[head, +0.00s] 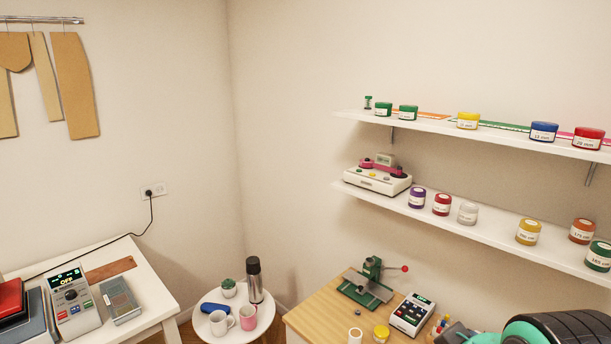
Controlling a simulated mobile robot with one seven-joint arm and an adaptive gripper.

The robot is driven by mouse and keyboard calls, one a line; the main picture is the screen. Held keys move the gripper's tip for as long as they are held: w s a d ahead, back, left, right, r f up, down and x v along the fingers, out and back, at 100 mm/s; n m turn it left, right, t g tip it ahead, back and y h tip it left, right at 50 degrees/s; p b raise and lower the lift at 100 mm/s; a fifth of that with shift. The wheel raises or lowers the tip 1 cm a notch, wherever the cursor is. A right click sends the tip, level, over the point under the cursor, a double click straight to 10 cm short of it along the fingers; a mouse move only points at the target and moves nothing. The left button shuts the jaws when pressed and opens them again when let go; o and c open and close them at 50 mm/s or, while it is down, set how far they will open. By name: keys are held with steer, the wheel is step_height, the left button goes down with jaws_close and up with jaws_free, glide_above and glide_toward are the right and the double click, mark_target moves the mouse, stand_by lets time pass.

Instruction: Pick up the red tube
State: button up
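I cannot tell for certain which thing is the red tube. A red jar with a white label (588,139) stands at the right end of the upper shelf. A darker red jar (441,205) stands on the lower shelf, between a purple jar (417,198) and a pale grey jar (468,213). Small coloured items (440,324) at the bottom edge, on the wooden table, are too small to make out.
The upper shelf (350,115) and lower shelf (480,233) hold several jars. The wooden table (318,311) bears a green press (367,284) and a keypad device (411,314). A round white table (207,300) holds mugs and a flask (254,280).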

steer(key=shift+s, duration=0.2)
steer(key=c, duration=1.5)
steer(key=shift+o, duration=0.2)
steer(key=shift+w, duration=0.15)
